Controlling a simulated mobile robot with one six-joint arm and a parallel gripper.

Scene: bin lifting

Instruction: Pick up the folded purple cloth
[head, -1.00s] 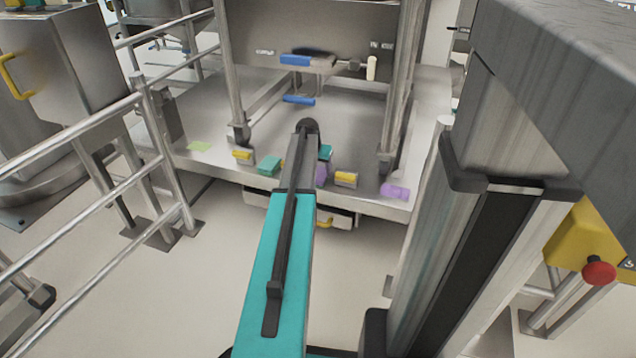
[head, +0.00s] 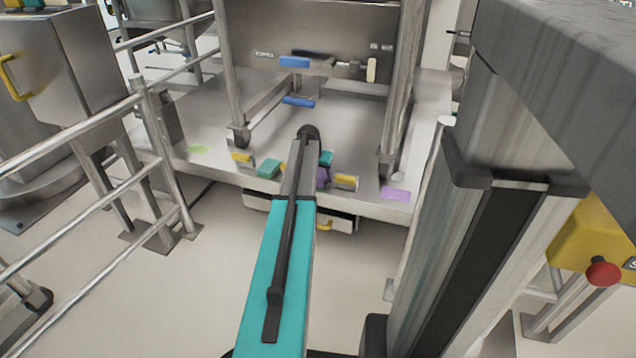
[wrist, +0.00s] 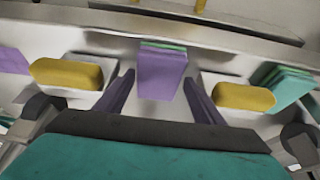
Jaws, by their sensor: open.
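The folded purple cloth (wrist: 161,76) stands out in the middle of the wrist view, with a thin green edge along its far end. My gripper (wrist: 158,80) is open, with one finger on each side of the cloth. A gap shows beside the cloth on both sides; I cannot tell how far down the fingers reach. In the head view the purple cloth (head: 322,178) sits on the steel platform, partly hidden by my arm. My gripper is hidden there.
Yellow blocks (wrist: 66,73) and (wrist: 244,96) lie on pale pads on both sides. A teal folded stack (wrist: 285,86) is at the right. A flat purple sheet (head: 395,193) lies near the platform's front edge. Steel posts (head: 394,100) and a railing (head: 75,125) flank the area.

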